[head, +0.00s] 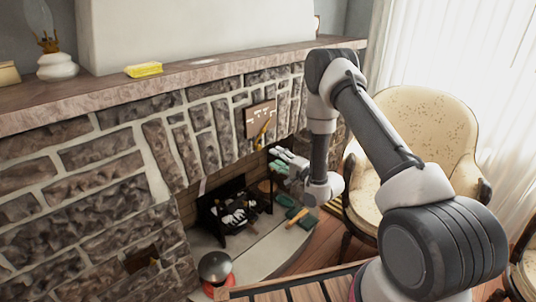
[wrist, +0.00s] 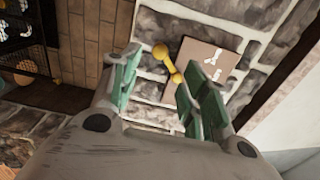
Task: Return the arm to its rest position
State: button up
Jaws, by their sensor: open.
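My arm is bent in the head view, with its upper joint raised in front of the stone fireplace. My gripper (head: 281,163) hangs at the end of the arm, pointing left toward the stone wall. In the wrist view my gripper (wrist: 155,85) shows two green-padded fingers spread apart with nothing held between them. Beyond the fingers a yellow object (wrist: 168,62) and a tan panel with white shapes (wrist: 208,62) are on the stone wall. The yellow object (head: 262,134) and the panel (head: 262,118) also show in the head view, left of the gripper.
A stone mantel (head: 200,82) runs across, bearing a yellow block (head: 144,70) and an oil lamp (head: 56,66). A black rack (head: 240,205) stands in the hearth below the gripper. A cream armchair (head: 425,125) stands right, behind my arm. A dark round-topped object (head: 215,266) is at the front.

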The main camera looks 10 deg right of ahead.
jog(key=shift+v, duration=1.1)
